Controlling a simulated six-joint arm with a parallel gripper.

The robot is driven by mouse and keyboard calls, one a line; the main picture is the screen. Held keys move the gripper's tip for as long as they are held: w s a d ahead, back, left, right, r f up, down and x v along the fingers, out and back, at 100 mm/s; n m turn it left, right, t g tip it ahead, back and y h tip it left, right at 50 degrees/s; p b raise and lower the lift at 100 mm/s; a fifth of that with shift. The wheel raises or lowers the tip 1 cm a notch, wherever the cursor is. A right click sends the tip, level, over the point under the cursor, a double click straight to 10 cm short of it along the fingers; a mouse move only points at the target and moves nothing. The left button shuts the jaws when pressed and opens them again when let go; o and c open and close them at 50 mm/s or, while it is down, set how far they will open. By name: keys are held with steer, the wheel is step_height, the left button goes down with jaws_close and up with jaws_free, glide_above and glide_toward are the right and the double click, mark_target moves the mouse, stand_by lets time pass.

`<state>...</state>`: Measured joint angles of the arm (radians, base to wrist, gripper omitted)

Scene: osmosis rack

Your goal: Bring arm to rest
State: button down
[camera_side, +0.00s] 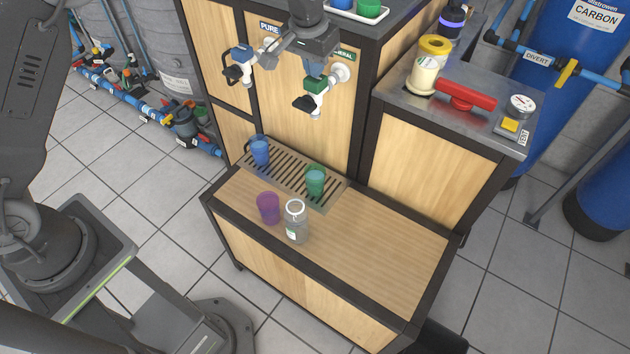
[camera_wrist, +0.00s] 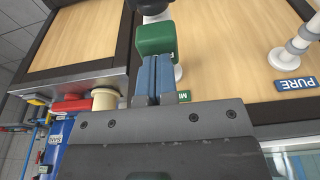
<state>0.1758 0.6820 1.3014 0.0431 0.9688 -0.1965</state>
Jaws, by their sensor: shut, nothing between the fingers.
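The blue-handled tap (camera_side: 240,58) is to the left. I cannot tell whether the fingers touch either tap.
A blue cup (camera_side: 260,151) and a green cup (camera_side: 315,181) stand on the slotted drip tray (camera_side: 282,164). A purple cup (camera_side: 268,208) and a clear jar (camera_side: 296,224) stand on the wooden counter (camera_side: 375,245). A red-handled valve (camera_side: 466,95) sits on the metal top at right.

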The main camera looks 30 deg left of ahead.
step_height(320, 180, up, 5)
steer(key=shift+f, duration=0.1)
steer(key=s+a+r+t, duration=0.1)
steer(key=s+a+r, duration=0.2)
steer(key=s+r, duration=0.3)
steer(key=s+a+r+t, duration=0.1)
steer(key=s+a+r, duration=0.25)
steer(key=s, duration=0.55)
steer(key=s+a+f, duration=0.1)
steer(key=s, duration=0.8)
steer(key=s+a+f+t, duration=0.1)
steer(key=s, duration=0.9)
steer(key=shift+a+f, duration=0.3)
steer(key=shift+f, duration=0.1)
